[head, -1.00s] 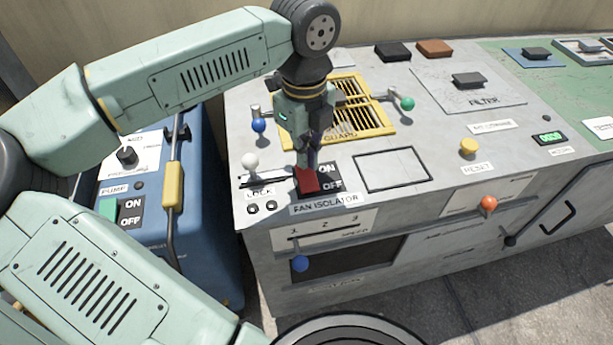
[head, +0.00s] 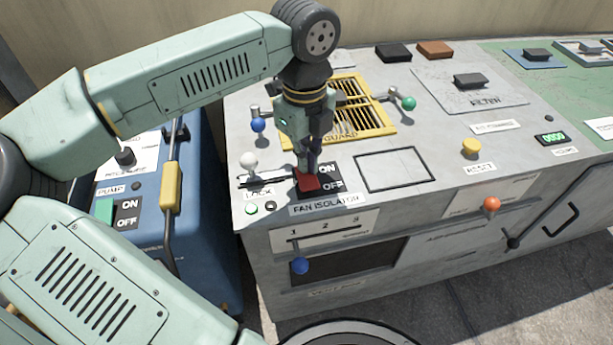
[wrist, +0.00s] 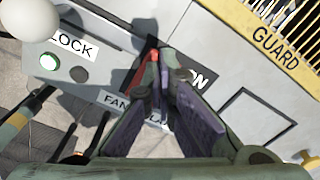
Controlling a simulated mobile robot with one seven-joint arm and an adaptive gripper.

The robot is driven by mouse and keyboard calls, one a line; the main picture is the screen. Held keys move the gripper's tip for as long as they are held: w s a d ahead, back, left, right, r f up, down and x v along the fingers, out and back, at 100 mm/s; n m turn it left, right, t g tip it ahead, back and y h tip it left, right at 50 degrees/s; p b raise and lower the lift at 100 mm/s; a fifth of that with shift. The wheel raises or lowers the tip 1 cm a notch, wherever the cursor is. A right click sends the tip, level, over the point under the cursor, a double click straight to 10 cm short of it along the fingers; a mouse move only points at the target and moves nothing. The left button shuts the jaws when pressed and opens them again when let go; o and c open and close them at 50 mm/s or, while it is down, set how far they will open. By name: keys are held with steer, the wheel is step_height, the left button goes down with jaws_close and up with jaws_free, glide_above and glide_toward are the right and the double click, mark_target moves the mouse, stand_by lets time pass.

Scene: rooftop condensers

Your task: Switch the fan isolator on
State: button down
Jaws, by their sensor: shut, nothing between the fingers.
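The fan isolator is a red rocker (head: 308,183) on a dark plate marked ON at the far end and OFF at the near end. A FAN ISOLATOR label lies in front of it. My gripper (head: 309,167) is shut and empty, pointing down at the far, ON-side part of the rocker, and looks to be touching it. In the wrist view the fingertips (wrist: 160,55) cover part of the red rocker (wrist: 153,60) and the plate. I cannot tell which way the rocker is tilted. A green lamp (wrist: 50,62) is lit by the LOCK label.
A white-knobbed LOCK lever (head: 249,160) stands just left of the isolator. The yellow guard grille (head: 350,122), with blue and green knobs beside it, lies behind. A yellow reset button (head: 471,146) is right. A blue pump unit (head: 205,215) stands left.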

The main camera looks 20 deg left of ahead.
steer(key=shift+r+p, duration=1.85)
steer(key=shift+r, duration=1.6)
